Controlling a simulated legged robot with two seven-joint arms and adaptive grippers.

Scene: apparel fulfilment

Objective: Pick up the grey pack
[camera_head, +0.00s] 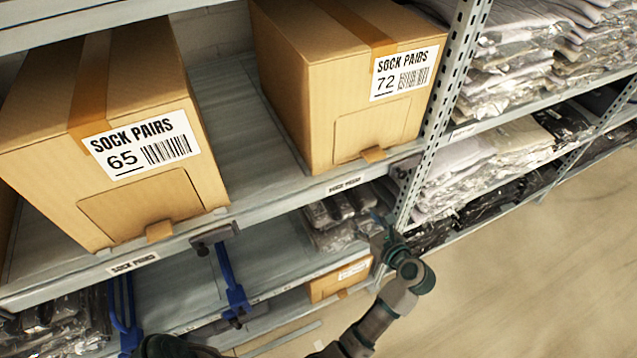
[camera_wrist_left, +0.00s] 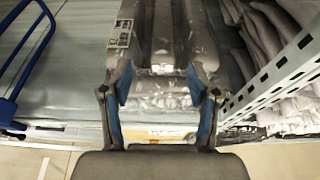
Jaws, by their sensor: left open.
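Grey packs (camera_head: 335,213) in clear plastic lie stacked on the lower shelf, beside the upright post and below the sock boxes. They fill the upper middle of the left wrist view (camera_wrist_left: 204,50), where one has a white label. My left gripper (camera_head: 377,232) is at the shelf front, close to the packs' right end. In the left wrist view its two blue-padded fingers (camera_wrist_left: 160,88) are spread apart, with the packs' front edges between and beyond them. I cannot tell whether a finger touches a pack. My right gripper is not in view.
Cartons marked SOCK PAIRS 65 (camera_head: 140,205) and 72 (camera_head: 330,100) stand on the shelf above. A perforated post (camera_head: 440,110) stands right of the packs. Blue dividers (camera_head: 232,285) stand left, with bare shelf (camera_wrist_left: 70,70) between. Another carton (camera_head: 340,280) sits below.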

